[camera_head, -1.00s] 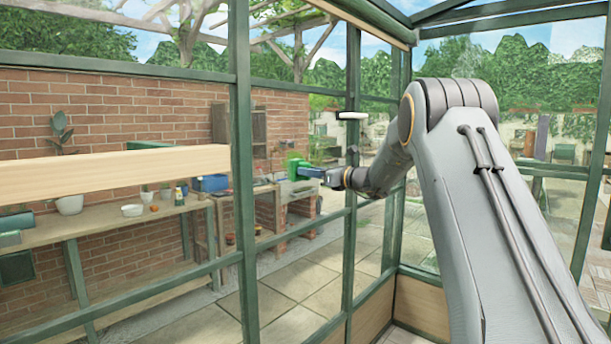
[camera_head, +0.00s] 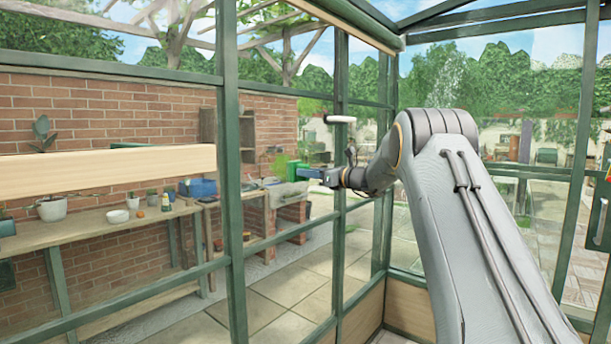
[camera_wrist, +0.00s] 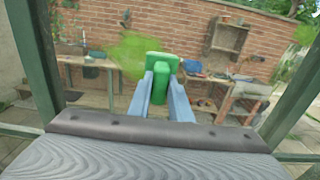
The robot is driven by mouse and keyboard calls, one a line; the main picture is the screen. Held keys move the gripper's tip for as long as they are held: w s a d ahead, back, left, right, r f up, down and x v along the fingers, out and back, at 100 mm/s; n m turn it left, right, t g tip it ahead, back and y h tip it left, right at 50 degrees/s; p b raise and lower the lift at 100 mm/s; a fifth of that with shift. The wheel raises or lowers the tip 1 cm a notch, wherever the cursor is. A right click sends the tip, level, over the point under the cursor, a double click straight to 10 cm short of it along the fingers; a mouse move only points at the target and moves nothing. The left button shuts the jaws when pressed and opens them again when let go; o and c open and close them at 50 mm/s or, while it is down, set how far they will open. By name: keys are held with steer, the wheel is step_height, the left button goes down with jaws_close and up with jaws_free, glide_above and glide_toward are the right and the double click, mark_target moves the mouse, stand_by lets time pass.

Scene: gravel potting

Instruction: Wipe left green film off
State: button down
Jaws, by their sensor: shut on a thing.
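My gripper (camera_head: 327,176) is shut on a green wiping tool (camera_head: 303,171), held up at the glass wall. In the wrist view, the blue fingers of my gripper (camera_wrist: 160,82) close around the tool's handle, with its wide green head (camera_wrist: 163,62) in front. A hazy, light green film (camera_wrist: 127,55) lies on the pane just left of the tool head and partly behind it. It shows faintly left of the tool in the head view (camera_head: 281,164). Whether the tool touches the glass cannot be told. A second green patch (camera_wrist: 305,34) shows at the wrist view's right.
Dark green frame posts (camera_head: 229,180) flank the pane. A pale wooden beam (camera_head: 100,165) crosses the left of the head view. Beyond the glass stand a brick wall (camera_head: 90,120) and a wooden bench (camera_head: 100,220) with pots.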

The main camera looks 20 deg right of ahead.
steer(key=shift+s+a+r+b, duration=0.15)
steer(key=shift+a+r+b, duration=0.15)
steer(key=shift+r, duration=0.2)
steer(key=shift+s+a+r+b, duration=0.1)
steer(key=shift+a+r+b, duration=0.05)
steer(key=shift+a+r, duration=0.3)
steer(key=shift+s+a+b, duration=0.5)
steer(key=shift+s+a, duration=0.55)
steer(key=shift+a, duration=0.2)
steer(key=shift+s+a+b, duration=0.5)
steer(key=shift+s+a, duration=0.55)
steer(key=shift+a, duration=0.2)
steer(key=shift+a, duration=0.1)
steer(key=shift+s+r, duration=0.1)
steer(key=shift+r, duration=0.8)
steer(key=c, duration=2.5)
jaws_free()
steer(key=shift+w+d+r+p, duration=0.1)
steer(key=shift+w+d+p, duration=0.15)
steer(key=shift+w+d, duration=1.1)
steer(key=shift+w+d+f+p, duration=0.1)
steer(key=shift+w+d+p, duration=0.15)
steer(key=shift+w+d, duration=1.05)
steer(key=shift+w+d+r+p, duration=0.1)
steer(key=shift+w+d+p, duration=0.15)
steer(key=shift+w+d, duration=1.05)
steer(key=shift+c, duration=0.2)
